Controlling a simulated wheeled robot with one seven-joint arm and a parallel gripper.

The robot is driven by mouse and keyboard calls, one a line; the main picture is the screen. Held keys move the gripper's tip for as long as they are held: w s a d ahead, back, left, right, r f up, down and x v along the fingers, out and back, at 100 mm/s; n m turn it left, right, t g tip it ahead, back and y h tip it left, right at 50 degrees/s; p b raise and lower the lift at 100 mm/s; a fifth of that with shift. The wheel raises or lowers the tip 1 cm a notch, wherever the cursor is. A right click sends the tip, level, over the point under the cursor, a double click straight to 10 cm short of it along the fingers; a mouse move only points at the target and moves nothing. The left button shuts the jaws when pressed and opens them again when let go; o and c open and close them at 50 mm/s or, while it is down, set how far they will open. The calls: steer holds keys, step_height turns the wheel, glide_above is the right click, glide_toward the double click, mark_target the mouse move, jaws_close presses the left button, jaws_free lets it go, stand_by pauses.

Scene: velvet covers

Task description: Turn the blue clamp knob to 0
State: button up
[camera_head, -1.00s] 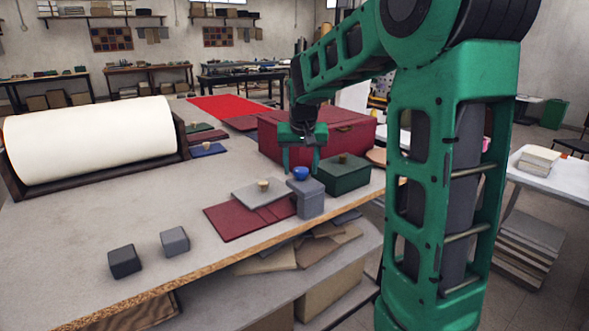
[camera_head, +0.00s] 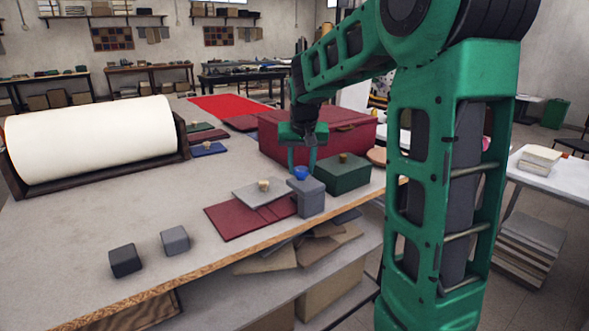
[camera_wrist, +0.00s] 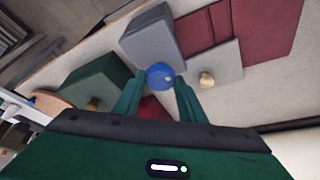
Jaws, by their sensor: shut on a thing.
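The blue clamp knob (camera_head: 301,173) sits on top of a grey block (camera_head: 307,198) near the table's front edge. It also shows in the wrist view (camera_wrist: 159,75), between my fingertips. My gripper (camera_head: 301,164) reaches down from above and is shut on the knob. In the wrist view its two green fingers (camera_wrist: 158,88) touch the knob on both sides. A small pale mark shows on the knob's top, but I cannot read any number or scale.
A green box (camera_head: 343,177) with a wooden knob stands right beside the grey block. A grey board (camera_head: 256,193) with a wooden knob lies on red covers (camera_head: 232,222) to the left. A large red box (camera_head: 330,135) stands behind.

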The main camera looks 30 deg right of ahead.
steer(key=shift+w+r+n, duration=0.1)
steer(key=shift+w+n, duration=0.05)
steer(key=shift+n, duration=0.25)
steer(key=n+y, duration=0.1)
steer(key=n, duration=0.2)
steer(key=shift+d+t, duration=0.15)
steer(key=shift+t, duration=0.15)
steer(key=n+y, duration=0.2)
steer(key=n, duration=0.2)
steer(key=shift+d, duration=0.15)
steer(key=n, duration=0.2)
steer(key=n+y, duration=0.1)
steer(key=n, duration=0.1)
steer(key=shift+d+n+y, duration=0.15)
steer(key=shift+n+y, duration=0.15)
steer(key=shift+n, duration=0.1)
steer(key=shift+w+n+g+y, duration=0.1)
steer(key=shift+n+g+y, duration=0.45)
steer(key=shift+n, duration=0.95)
steer(key=o, duration=1)
